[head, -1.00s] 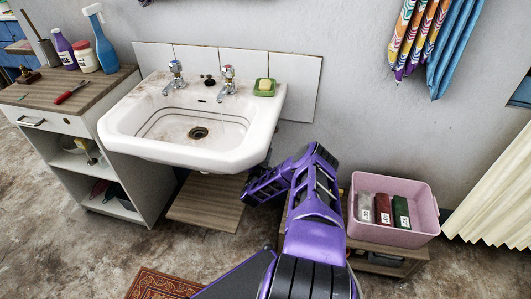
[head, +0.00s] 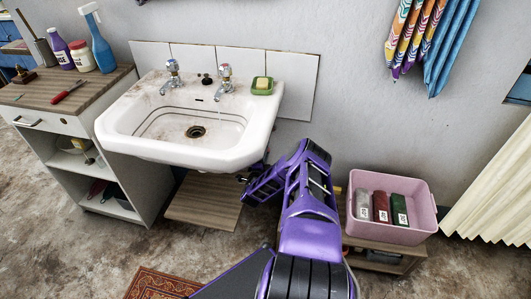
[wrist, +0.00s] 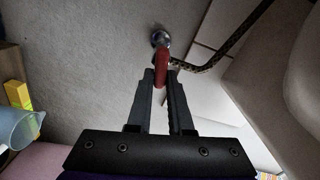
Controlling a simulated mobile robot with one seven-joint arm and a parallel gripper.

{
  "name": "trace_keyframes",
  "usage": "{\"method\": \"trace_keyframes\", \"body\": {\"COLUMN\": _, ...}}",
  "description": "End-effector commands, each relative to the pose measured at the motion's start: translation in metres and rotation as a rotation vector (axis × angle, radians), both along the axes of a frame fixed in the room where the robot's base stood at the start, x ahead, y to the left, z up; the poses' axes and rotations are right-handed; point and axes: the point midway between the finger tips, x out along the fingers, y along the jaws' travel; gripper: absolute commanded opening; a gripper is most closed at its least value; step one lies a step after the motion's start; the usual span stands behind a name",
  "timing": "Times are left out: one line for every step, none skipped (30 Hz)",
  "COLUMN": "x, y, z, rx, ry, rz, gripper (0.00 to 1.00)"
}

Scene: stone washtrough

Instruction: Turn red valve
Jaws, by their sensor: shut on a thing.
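The red valve handle (wrist: 162,68) shows in the wrist view, below a round metal fitting (wrist: 160,38) on the wall. My gripper (wrist: 161,82) is shut on the red handle, whose lower part lies between the fingertips. In the head view the end of my purple arm reaches under the right side of the sink (head: 215,160). The valve and my fingertips are hidden there.
A dark braided hose (wrist: 225,50) runs from the valve to the upper right, close to the sink's underside. A wooden board (head: 203,200) lies under the sink.

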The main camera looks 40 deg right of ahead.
Motion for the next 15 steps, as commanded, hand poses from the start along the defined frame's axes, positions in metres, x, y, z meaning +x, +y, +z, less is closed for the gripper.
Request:
{"method": "trace_keyframes", "body": {"x": -0.0007, "y": 0.0006, "z": -0.0015, "rx": 0.025, "ry": -0.026, "rz": 0.000, "gripper": 0.00}}
{"method": "trace_keyframes", "body": {"x": -0.0007, "y": 0.0006, "z": -0.0018, "rx": 0.039, "ry": -0.043, "rz": 0.000, "gripper": 0.00}}
{"method": "trace_keyframes", "body": {"x": -0.0007, "y": 0.0006, "z": -0.0021, "rx": 0.057, "ry": -0.063, "rz": 0.000, "gripper": 0.00}}
{"method": "trace_keyframes", "body": {"x": -0.0007, "y": 0.0006, "z": -0.0023, "rx": 0.069, "ry": -0.078, "rz": 0.000, "gripper": 0.00}}
{"method": "trace_keyframes", "body": {"x": -0.0007, "y": 0.0006, "z": -0.0025, "rx": 0.081, "ry": -0.091, "rz": 0.001, "gripper": 0.00}}
{"method": "trace_keyframes", "body": {"x": -0.0006, "y": 0.0005, "z": -0.0028, "rx": 0.096, "ry": -0.109, "rz": 0.001, "gripper": 0.00}}
{"method": "trace_keyframes", "body": {"x": -0.0006, "y": 0.0005, "z": -0.0029, "rx": 0.105, "ry": -0.120, "rz": 0.001, "gripper": 0.00}}
{"method": "trace_keyframes", "body": {"x": -0.0006, "y": 0.0006, "z": -0.0031, "rx": 0.115, "ry": -0.132, "rz": 0.001, "gripper": 0.00}}
{"method": "trace_keyframes", "body": {"x": -0.0005, "y": 0.0006, "z": -0.0032, "rx": 0.126, "ry": -0.144, "rz": 0.001, "gripper": 0.00}}
{"method": "trace_keyframes", "body": {"x": -0.0005, "y": 0.0006, "z": -0.0033, "rx": 0.134, "ry": -0.154, "rz": 0.001, "gripper": 0.00}}
{"method": "trace_keyframes", "body": {"x": -0.0005, "y": 0.0006, "z": -0.0034, "rx": 0.140, "ry": -0.162, "rz": 0.002, "gripper": 0.00}}
{"method": "trace_keyframes", "body": {"x": -0.0005, "y": 0.0007, "z": -0.0036, "rx": 0.148, "ry": -0.171, "rz": 0.002, "gripper": 0.00}}
{"method": "trace_keyframes", "body": {"x": -0.0005, "y": 0.0006, "z": -0.0037, "rx": 0.154, "ry": -0.178, "rz": 0.002, "gripper": 0.00}}
{"method": "trace_keyframes", "body": {"x": -0.0004, "y": 0.0007, "z": -0.0039, "rx": 0.158, "ry": -0.183, "rz": 0.002, "gripper": 0.00}}
{"method": "trace_keyframes", "body": {"x": -0.0003, "y": 0.0008, "z": -0.0039, "rx": 0.163, "ry": -0.189, "rz": 0.002, "gripper": 0.00}}
